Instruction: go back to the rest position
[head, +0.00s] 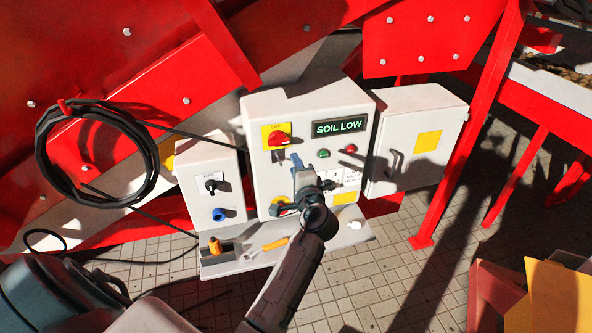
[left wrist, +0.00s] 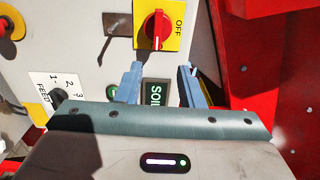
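My left gripper (head: 297,163) is in front of the large white control box (head: 352,97), just below its red rotary switch (head: 279,139). In the left wrist view its two blue-grey fingers (left wrist: 160,88) stand apart with nothing held between them. The red switch (left wrist: 157,28) on its yellow OFF plate is beyond the fingertips, and part of the lit display (left wrist: 157,93) shows between the fingers. In the head view the display (head: 340,127) reads SOIL LOW. I cannot tell whether the fingers touch the box. My right gripper is not in view.
A smaller white box (head: 205,165) stands left and another white box (head: 418,115) right. A grey shelf (head: 345,238) below holds an orange-handled tool (head: 275,243). A black hose coil (head: 50,180) hangs left. A red post (head: 470,130) and cartons (head: 556,292) stand right.

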